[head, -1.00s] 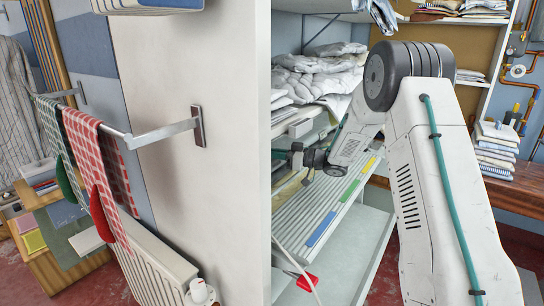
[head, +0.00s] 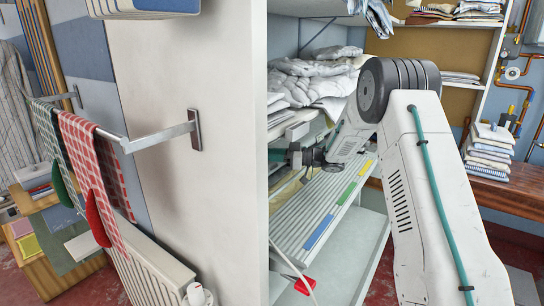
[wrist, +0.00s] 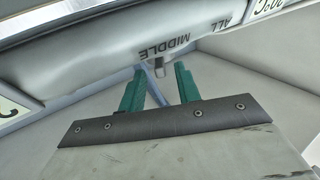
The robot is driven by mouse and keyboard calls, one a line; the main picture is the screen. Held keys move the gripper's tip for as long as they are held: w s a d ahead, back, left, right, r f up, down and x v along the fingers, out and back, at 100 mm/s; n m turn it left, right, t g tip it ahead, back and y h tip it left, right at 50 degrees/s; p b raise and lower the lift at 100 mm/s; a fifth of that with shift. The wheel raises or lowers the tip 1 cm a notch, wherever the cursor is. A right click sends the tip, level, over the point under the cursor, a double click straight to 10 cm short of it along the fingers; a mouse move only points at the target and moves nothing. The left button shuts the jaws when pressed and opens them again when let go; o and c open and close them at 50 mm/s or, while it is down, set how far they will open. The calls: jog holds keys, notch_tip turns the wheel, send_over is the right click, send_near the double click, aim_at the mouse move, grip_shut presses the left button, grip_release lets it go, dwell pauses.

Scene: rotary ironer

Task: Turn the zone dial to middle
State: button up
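In the wrist view, my gripper (wrist: 160,70) shows two green fingers, spread apart with a clear gap between them. A small grey knob (wrist: 159,68), which looks like the zone dial's grip, sits at the fingertips' gap, below the printed word MIDDLE (wrist: 164,48). The word ALL (wrist: 224,20) is to its right; both words appear upside down. Whether the fingers touch the knob I cannot tell. The dial's pointer is not clearly visible. In the head view, the end of my arm (head: 305,157) is beside the shelving, and the dial is not visible.
A white wall edge (head: 225,200) stands close to the left of my arm. Shelves with white linen (head: 310,78) are behind it. A slatted shelf with coloured strips (head: 340,207) lies below. A towel rail (head: 160,135) juts from the wall.

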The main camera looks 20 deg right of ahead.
jog(key=shift+d, duration=0.1)
jog(key=v, duration=0.7)
jog(key=shift+s+d, duration=0.2)
jog(key=shift+d, duration=0.05)
jog(key=shift+f, duration=0.1)
